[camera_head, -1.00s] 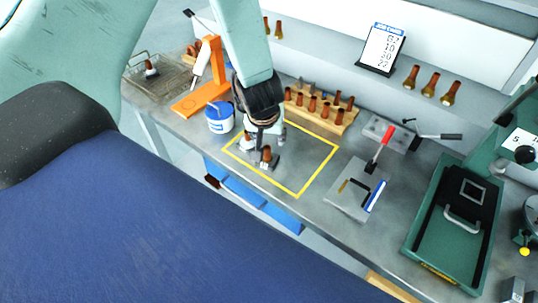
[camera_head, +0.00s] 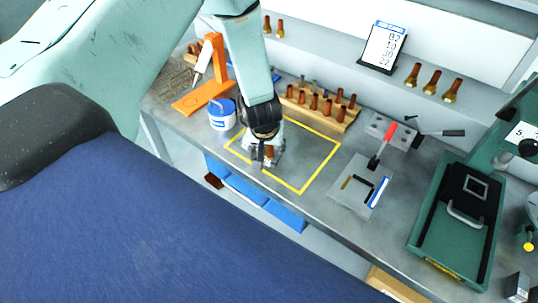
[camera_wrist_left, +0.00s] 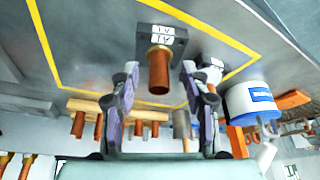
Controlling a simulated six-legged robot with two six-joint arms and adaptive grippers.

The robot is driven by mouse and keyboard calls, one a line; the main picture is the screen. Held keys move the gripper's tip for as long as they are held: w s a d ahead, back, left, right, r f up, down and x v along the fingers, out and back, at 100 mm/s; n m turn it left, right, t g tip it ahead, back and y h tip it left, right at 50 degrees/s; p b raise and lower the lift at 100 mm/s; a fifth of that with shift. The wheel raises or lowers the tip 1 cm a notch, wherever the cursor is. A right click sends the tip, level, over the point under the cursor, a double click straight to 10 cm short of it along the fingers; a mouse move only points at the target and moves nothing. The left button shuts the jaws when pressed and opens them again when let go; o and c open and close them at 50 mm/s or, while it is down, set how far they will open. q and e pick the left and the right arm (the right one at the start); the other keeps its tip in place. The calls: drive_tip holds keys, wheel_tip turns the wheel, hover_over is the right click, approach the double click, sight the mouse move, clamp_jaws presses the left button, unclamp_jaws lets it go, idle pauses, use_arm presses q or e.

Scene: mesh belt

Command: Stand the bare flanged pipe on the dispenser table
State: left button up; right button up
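In the wrist view a copper pipe (camera_wrist_left: 158,75) stands on a dark square block (camera_wrist_left: 172,42) with white labels, inside a yellow outline. My left gripper (camera_wrist_left: 160,82) is open, one finger on each side of the pipe; I see gaps between the fingers and the pipe. In the head view the left gripper (camera_head: 267,158) is low over the yellow outline (camera_head: 300,193) and hides most of this pipe and block. A second labelled piece (camera_wrist_left: 212,66) is partly hidden behind one finger. I cannot tell which pipe is the bare flanged one. My right gripper is not in view.
An orange dispenser stand (camera_head: 216,65) and a white-and-blue tub (camera_head: 221,114) are left of the outline. A wooden rack (camera_head: 320,112) of pipes is behind. Flanged pipes (camera_head: 432,82) stand on the shelf. A clamp fixture (camera_head: 362,184) and green machine (camera_head: 455,235) are right.

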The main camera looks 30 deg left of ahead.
use_arm(q)
drive_tip(key=shift+w+f, duration=0.2)
drive_tip(key=shift+w, duration=0.15)
drive_tip(key=c, duration=0.6)
drive_tip(key=shift+s+r, duration=0.2)
drive_tip(key=shift+s, duration=0.05)
clamp_jaws()
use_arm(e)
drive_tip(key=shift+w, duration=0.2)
use_arm(q)
drive_tip(key=shift+w+f, duration=0.15)
drive_tip(key=shift+w, duration=0.15)
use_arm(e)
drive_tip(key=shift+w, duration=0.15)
